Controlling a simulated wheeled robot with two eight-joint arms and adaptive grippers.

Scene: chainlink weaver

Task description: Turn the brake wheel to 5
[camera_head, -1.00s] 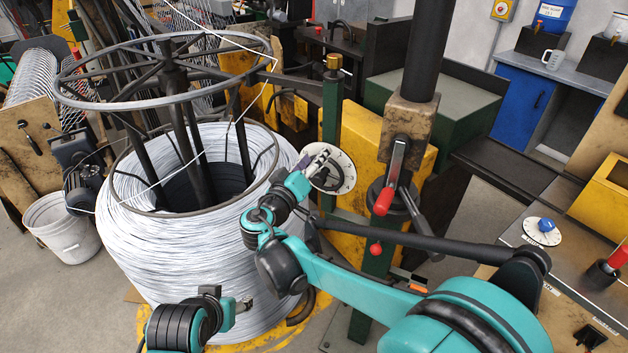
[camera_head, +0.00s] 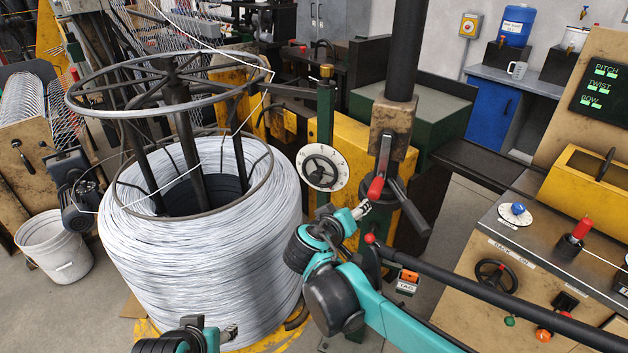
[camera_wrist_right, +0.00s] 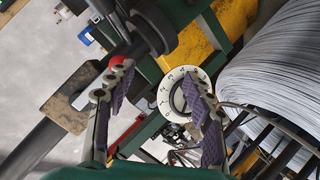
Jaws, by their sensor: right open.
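The brake wheel (camera_head: 321,172) is a small dark handwheel on a round white dial (camera_head: 340,160), mounted on the yellow housing just right of the wire coil. The dial's marks are too small to read surely. My right gripper (camera_head: 362,209) is below and right of the wheel, apart from it. In the right wrist view the right gripper (camera_wrist_right: 155,85) has its two padded fingers spread, with nothing between them. There the dial (camera_wrist_right: 168,98) shows beyond the fingers, and the right finger covers part of the wheel. My left gripper (camera_head: 230,333) is low in front of the coil; its opening is unclear.
A large coil of pale wire (camera_head: 200,255) stands left of the wheel under a dark ring frame (camera_head: 85,103). A red-tipped lever (camera_head: 375,187) hangs close to my right gripper. A control desk (camera_head: 500,262) with another dial (camera_head: 515,213) is at right.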

